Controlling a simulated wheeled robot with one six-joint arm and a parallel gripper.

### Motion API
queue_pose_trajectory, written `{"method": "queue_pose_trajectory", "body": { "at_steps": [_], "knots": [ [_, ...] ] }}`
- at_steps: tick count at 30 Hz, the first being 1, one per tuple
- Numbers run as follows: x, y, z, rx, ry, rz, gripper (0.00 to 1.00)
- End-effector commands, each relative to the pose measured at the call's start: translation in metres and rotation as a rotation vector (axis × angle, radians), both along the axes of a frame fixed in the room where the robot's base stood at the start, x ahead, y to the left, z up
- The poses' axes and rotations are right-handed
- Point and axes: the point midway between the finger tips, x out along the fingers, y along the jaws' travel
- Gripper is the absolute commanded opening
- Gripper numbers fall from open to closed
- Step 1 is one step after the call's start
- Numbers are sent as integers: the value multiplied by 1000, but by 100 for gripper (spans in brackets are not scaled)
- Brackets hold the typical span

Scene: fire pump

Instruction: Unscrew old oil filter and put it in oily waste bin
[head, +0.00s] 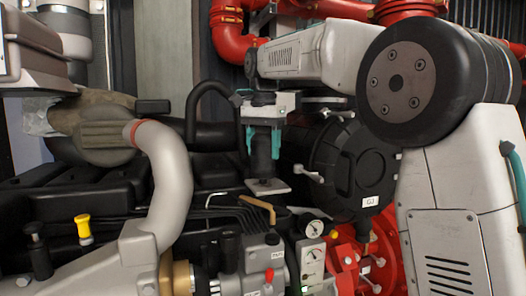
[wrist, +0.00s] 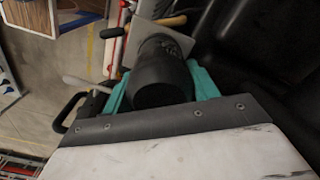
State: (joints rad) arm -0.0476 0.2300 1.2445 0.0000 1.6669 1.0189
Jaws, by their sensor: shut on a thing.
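A black cylindrical oil filter (head: 264,162) is between the teal fingers of my gripper (head: 261,142), which points down over the engine. The gripper is shut on it. In the wrist view the filter (wrist: 160,72) sits between the teal fingertips of the gripper (wrist: 158,92). A flat grey square plate (head: 268,187) is at the filter's lower end; I cannot tell whether the two are joined. No oily waste bin can be made out.
A grey curved pipe (head: 168,170) and yellow cap (head: 83,229) are left of the gripper. A large black round housing (head: 345,165) is close on its right. Gauges (head: 314,229) and red pipework (head: 365,262) lie below. Open floor (wrist: 45,80) shows in the wrist view.

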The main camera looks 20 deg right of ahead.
Motion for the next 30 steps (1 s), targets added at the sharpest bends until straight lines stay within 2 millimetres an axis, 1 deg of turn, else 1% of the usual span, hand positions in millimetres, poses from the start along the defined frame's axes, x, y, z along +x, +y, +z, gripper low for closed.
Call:
{"method": "queue_pose_trajectory", "body": {
  "at_steps": [18, 30],
  "knots": [
    [0, 0, 25, 0, -1, 0, 21],
    [0, 0, 29, 0, 0, 0, 21]
  ]
}}
